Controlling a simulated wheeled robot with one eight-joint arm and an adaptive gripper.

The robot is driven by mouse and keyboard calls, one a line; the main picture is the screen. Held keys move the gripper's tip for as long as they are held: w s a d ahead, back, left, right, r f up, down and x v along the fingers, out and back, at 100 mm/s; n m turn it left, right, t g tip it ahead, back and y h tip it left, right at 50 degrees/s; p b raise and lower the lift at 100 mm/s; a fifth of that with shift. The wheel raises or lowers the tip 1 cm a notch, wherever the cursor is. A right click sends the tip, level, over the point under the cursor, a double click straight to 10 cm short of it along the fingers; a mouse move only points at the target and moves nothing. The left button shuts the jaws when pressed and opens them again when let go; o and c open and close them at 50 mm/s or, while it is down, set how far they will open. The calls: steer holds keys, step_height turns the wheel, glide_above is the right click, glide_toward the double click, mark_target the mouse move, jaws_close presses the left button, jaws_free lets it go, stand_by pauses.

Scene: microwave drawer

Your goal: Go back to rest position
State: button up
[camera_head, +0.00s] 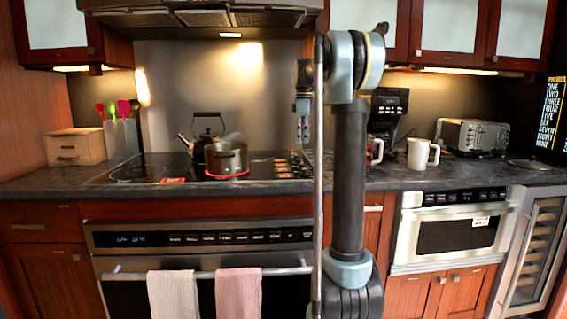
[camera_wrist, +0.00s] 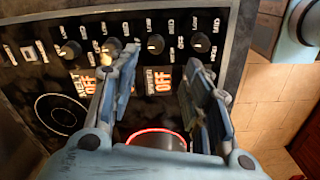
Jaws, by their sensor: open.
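My gripper (camera_head: 303,105) hangs high over the right part of the cooktop in the head view, left of my upright arm. In the wrist view my gripper (camera_wrist: 165,90) has its two fingers well apart, with nothing between them. Below the fingers the wrist view shows the cooktop (camera_wrist: 65,112) with its knobs and a red-lit burner ring. A dark pot (camera_head: 227,158) stands on a red-glowing burner in the head view, to the left of and below my gripper. My arm hides part of the counter and oven front.
A kettle (camera_head: 203,135) stands behind the pot. White mugs (camera_head: 420,153), a coffee maker (camera_head: 388,110) and a toaster (camera_head: 472,135) stand on the right counter. The microwave drawer (camera_head: 450,232) below is shut. Two towels (camera_head: 173,294) hang on the oven handle. Upper cabinets (camera_head: 450,28) flank the hood (camera_head: 200,14).

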steer(key=s+f+m+t, duration=0.1)
steer(key=s+f+m, duration=0.35)
steer(key=s, duration=0.75)
steer(key=s+f+m, duration=0.3)
steer(key=s+f, duration=0.3)
steer(key=s, duration=0.6)
steer(key=s+f+m+t, duration=0.1)
steer(key=s+f+m, duration=0.6)
steer(key=s+f, duration=1.2)
steer(key=shift+f, duration=0.95)
steer(key=shift+s, duration=0.1)
steer(key=shift+w+f, duration=0.2)
steer(key=shift+w, duration=0.2)
